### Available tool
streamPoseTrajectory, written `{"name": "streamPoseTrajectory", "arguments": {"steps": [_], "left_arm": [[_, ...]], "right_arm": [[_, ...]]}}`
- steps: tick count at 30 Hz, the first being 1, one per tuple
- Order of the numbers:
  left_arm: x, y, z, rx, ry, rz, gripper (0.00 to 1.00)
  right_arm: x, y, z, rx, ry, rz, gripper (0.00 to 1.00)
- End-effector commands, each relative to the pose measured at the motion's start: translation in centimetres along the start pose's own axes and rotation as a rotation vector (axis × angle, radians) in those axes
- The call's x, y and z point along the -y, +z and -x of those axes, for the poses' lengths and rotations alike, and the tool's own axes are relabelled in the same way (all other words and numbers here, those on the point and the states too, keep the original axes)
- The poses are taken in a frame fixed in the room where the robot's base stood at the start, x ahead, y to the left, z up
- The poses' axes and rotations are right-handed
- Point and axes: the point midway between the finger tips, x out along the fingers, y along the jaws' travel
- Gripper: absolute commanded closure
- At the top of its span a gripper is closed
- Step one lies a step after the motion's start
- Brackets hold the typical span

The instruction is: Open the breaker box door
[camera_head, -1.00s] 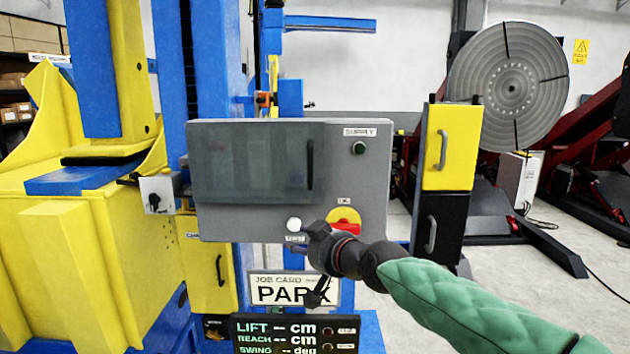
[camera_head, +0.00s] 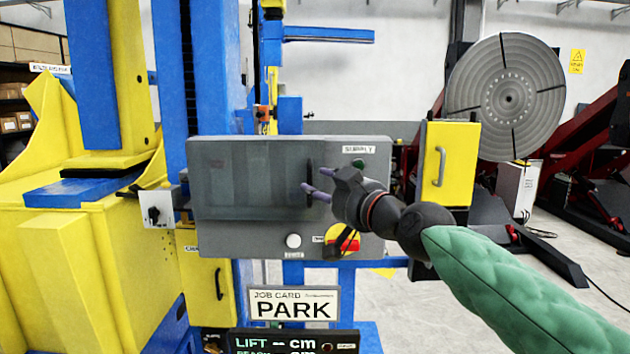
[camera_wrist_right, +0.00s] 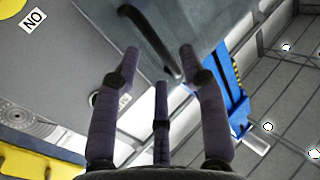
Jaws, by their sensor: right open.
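The grey breaker box (camera_head: 290,240) hangs in the middle of the head view. Its dark, glassy door (camera_head: 250,180) looks closed. The door's black handle (camera_head: 309,172) is upright at the door's right side, partly hidden by my fingers. My right gripper (camera_head: 314,184) is open, with its purple fingertips at the handle. In the right wrist view the handle (camera_wrist_right: 148,40) runs just beyond the open fingers (camera_wrist_right: 160,70), and they are not closed on it. Whether they touch it is unclear. My left gripper is not in view.
A red and yellow rotary switch (camera_head: 343,240) and a white button (camera_head: 293,241) sit below the door. A yellow cabinet (camera_head: 460,160) with a handle stands right of the box. A yellow and blue machine (camera_head: 70,260) fills the left side.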

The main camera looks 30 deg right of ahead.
Motion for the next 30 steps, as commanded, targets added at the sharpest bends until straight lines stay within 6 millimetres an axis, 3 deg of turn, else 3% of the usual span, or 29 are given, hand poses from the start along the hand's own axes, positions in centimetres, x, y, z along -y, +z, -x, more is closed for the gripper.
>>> {"name": "streamPoseTrajectory", "arguments": {"steps": [6,17,18,22,30], "left_arm": [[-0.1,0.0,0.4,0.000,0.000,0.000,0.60],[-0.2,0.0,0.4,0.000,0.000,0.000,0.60],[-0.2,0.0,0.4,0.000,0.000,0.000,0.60],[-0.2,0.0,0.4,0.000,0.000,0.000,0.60],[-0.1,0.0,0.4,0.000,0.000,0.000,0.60]], "right_arm": [[0.0,0.0,-2.4,0.001,0.000,0.000,0.57],[0.0,0.0,-2.9,0.000,0.000,0.000,0.57],[0.0,0.0,-2.9,0.000,0.000,0.000,0.60],[0.0,0.0,-2.9,0.000,0.000,0.000,0.97],[0.0,0.0,-2.9,0.000,0.000,0.000,1.00]]}}
